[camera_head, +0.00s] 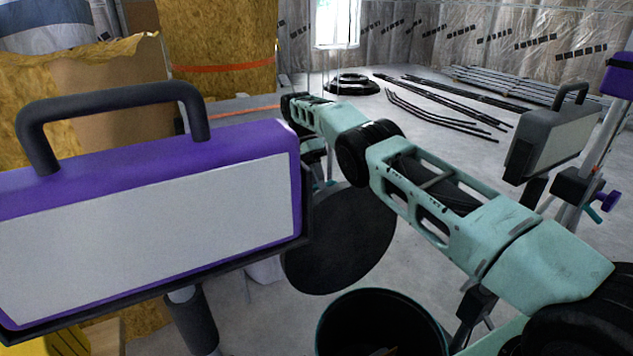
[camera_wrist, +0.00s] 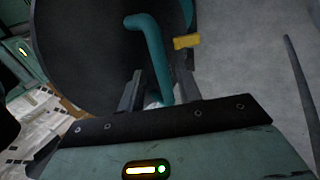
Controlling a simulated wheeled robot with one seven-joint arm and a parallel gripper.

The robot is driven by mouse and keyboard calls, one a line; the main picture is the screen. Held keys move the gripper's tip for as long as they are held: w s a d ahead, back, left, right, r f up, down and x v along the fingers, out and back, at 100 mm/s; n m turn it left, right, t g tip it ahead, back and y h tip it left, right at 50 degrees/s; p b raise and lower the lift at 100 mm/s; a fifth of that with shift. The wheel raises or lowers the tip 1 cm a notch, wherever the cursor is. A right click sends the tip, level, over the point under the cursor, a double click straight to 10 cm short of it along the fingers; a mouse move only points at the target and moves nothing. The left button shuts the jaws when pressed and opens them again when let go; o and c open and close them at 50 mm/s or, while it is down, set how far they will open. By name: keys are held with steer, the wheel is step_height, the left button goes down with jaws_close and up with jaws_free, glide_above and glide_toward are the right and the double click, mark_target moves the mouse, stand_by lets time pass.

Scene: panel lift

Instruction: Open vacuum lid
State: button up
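The vacuum's drum (camera_head: 380,325) stands at the bottom of the head view, with its dark inside showing from above. A large round black lid (camera_head: 340,245) is tilted steeply up beyond the drum; it also shows in the wrist view (camera_wrist: 80,50). A bent teal handle (camera_wrist: 152,45) runs down in front of the lid in the wrist view. My gripper (camera_wrist: 160,92) has its two fingers on either side of the handle's lower end, with small gaps visible, so it looks open around it. In the head view my gripper's fingertips are hidden behind the arm.
A purple work light (camera_head: 150,205) with a black handle fills the left. Another light (camera_head: 555,140) stands at the right on a stand. Black hoses and bars (camera_head: 440,105) lie on the floor behind. A yellow piece (camera_wrist: 186,42) sits beside the teal handle.

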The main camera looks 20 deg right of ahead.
step_height(320, 180, up, 10)
steer(key=p, duration=0.9)
steer(key=shift+f, duration=0.15)
